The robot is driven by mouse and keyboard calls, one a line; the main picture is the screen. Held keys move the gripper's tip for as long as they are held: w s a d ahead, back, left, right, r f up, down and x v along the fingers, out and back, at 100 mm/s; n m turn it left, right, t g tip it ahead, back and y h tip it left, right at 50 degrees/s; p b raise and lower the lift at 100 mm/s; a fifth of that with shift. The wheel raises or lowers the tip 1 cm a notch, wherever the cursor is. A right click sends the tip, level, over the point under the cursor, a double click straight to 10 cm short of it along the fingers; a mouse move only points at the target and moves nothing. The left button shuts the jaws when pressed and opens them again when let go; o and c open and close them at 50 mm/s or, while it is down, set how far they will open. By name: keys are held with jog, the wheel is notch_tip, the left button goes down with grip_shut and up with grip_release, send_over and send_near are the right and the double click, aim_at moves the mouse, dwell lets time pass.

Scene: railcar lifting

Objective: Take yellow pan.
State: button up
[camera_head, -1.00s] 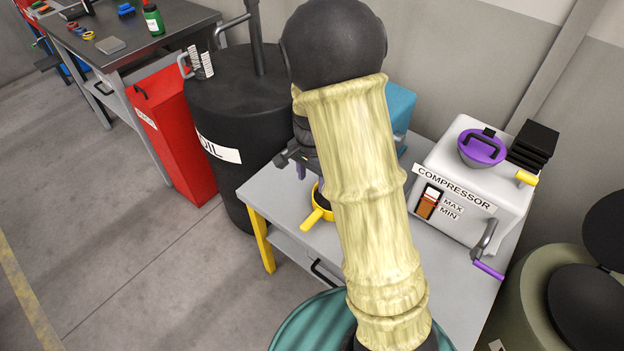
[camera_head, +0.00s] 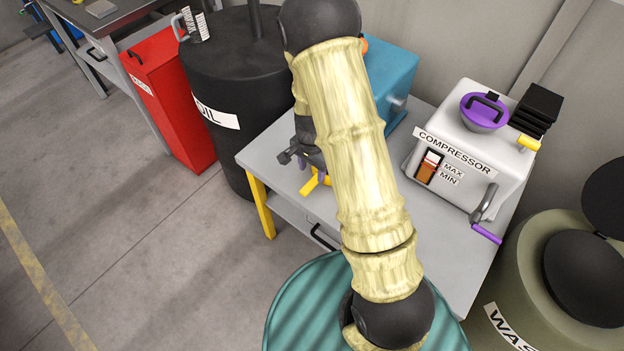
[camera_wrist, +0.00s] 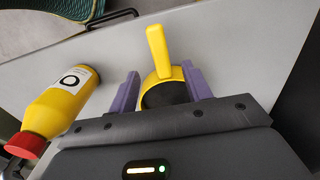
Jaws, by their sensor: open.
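The yellow pan (camera_wrist: 176,78) lies on the grey table, with its dark inside partly hidden by my gripper's body in the wrist view. Its yellow handle (camera_wrist: 157,45) points away from my gripper. My gripper (camera_wrist: 160,88) is open, with one purple finger on each side of the pan. The right finger is very close to the rim; I cannot tell if it touches. In the head view the pan's handle (camera_head: 316,181) shows beside my arm, and the rest is hidden behind my arm and gripper (camera_head: 306,165).
A yellow bottle with a red cap (camera_wrist: 58,100) stands or lies left of my gripper. The white compressor (camera_head: 470,150) is on the table's right side, and a blue box (camera_head: 393,80) is at the back. A black oil barrel (camera_head: 240,80) stands left of the table (camera_head: 285,205).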

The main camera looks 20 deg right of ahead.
aim_at(311, 182)
notch_tip(311, 182, down, 6)
jog(key=shift+r, duration=0.1)
jog(key=shift+w+a, duration=0.1)
jog(key=shift+w, duration=0.05)
grip_shut()
